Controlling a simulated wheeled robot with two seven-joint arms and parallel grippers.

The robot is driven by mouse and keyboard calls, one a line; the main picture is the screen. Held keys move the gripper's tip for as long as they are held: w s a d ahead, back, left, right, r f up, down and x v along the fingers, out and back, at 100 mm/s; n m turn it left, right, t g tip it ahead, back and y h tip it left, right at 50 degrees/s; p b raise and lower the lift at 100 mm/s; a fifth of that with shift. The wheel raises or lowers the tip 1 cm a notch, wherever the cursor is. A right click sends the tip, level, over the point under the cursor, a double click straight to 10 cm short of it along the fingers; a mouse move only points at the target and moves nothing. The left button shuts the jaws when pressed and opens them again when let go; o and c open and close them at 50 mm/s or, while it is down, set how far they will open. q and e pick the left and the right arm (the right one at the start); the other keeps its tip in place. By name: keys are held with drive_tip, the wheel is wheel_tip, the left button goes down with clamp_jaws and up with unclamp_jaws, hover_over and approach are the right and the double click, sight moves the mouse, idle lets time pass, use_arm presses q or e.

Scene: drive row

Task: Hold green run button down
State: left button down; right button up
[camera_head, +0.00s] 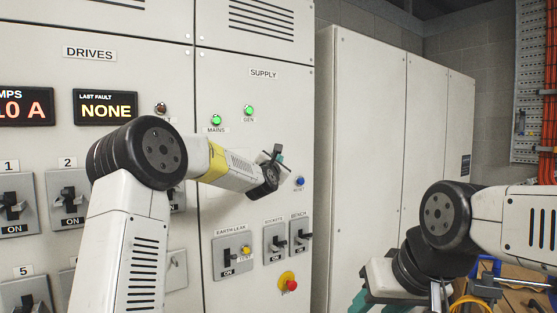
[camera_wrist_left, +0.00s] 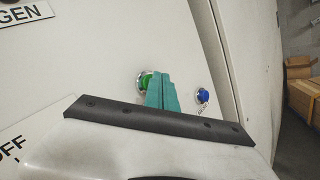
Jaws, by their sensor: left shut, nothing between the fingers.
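The green run button (camera_wrist_left: 143,79) is on the pale supply panel in the left wrist view, partly hidden behind my fingers. Its label is not visible. My left gripper (camera_wrist_left: 159,76) is shut and empty, its teal fingertips over the right side of the button; I cannot tell whether they touch it or press it in. In the head view, my left gripper (camera_head: 278,151) is at the supply panel, and the wrist hides the green button there. My right gripper's teal fingers (camera_head: 378,302) show partly at the bottom right, away from the panel; their opening is unclear.
A blue reset button (camera_head: 299,181) is just right of my left gripper. Green mains (camera_head: 216,120) and gen (camera_head: 249,110) lamps are above. Below are switches (camera_head: 275,243) and a red emergency knob (camera_head: 287,281) on yellow. A plain cabinet (camera_head: 365,150) stands to the right.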

idle(0.6)
use_arm(q)
drive_tip(key=shift+s+d, duration=0.45)
drive_tip(key=shift+s, duration=0.25)
drive_tip(key=shift+s+d, duration=0.75)
drive_tip(key=shift+s, duration=0.3)
drive_tip(key=shift+s+d, duration=0.75)
drive_tip(key=shift+s, duration=0.25)
